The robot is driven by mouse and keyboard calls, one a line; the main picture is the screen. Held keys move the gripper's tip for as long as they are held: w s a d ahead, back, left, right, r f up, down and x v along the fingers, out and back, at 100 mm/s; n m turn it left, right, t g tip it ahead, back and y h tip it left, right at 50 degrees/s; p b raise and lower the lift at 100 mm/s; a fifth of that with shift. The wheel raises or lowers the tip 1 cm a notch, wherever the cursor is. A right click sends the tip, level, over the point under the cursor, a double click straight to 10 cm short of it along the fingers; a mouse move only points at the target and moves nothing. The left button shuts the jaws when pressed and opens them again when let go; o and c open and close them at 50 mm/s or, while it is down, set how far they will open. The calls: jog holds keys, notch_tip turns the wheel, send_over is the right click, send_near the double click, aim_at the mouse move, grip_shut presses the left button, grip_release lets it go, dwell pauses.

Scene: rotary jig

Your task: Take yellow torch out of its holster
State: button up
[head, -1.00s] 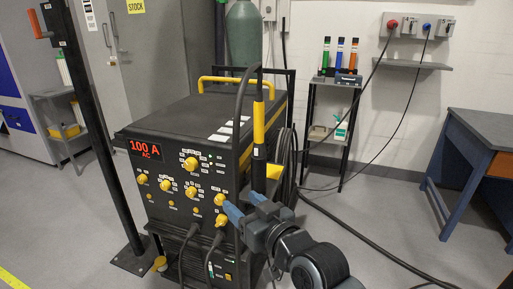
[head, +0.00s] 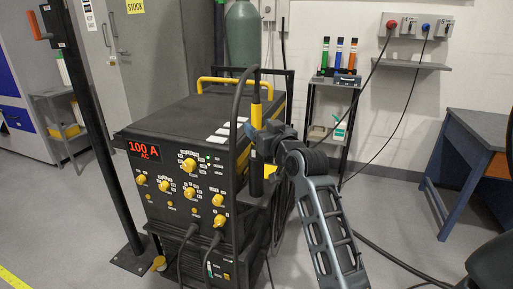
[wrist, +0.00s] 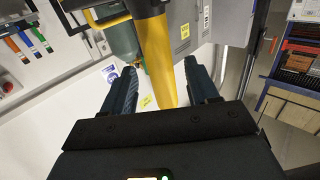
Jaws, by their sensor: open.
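The yellow torch (head: 256,113) stands upright at the front right edge of the black welding machine. Its black top shows above the yellow handle, and my gripper covers part of the handle. The dark holster (head: 257,178) shows below my gripper. My gripper (head: 250,131) is at the height of the handle. In the wrist view my gripper (wrist: 160,68) is open, with one finger on each side of the yellow torch handle (wrist: 156,52). Gaps show between the handle and both fingers, and I see no grip on it.
The welding machine (head: 205,112) has yellow knobs and a yellow top rail (head: 222,80). A dark cable arches up beside the torch. A black post (head: 92,130) stands at left. A small shelf stand (head: 335,115) is behind, and a blue-legged bench (head: 470,150) is at right.

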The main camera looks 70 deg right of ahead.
jog(key=shift+x, duration=1.4)
jog(key=shift+c, duration=0.2)
jog(key=c, duration=1)
jog(key=shift+o, duration=0.2)
jog(key=shift+r, duration=0.15)
notch_tip(320, 180, up, 18)
jog(key=p, duration=0.1)
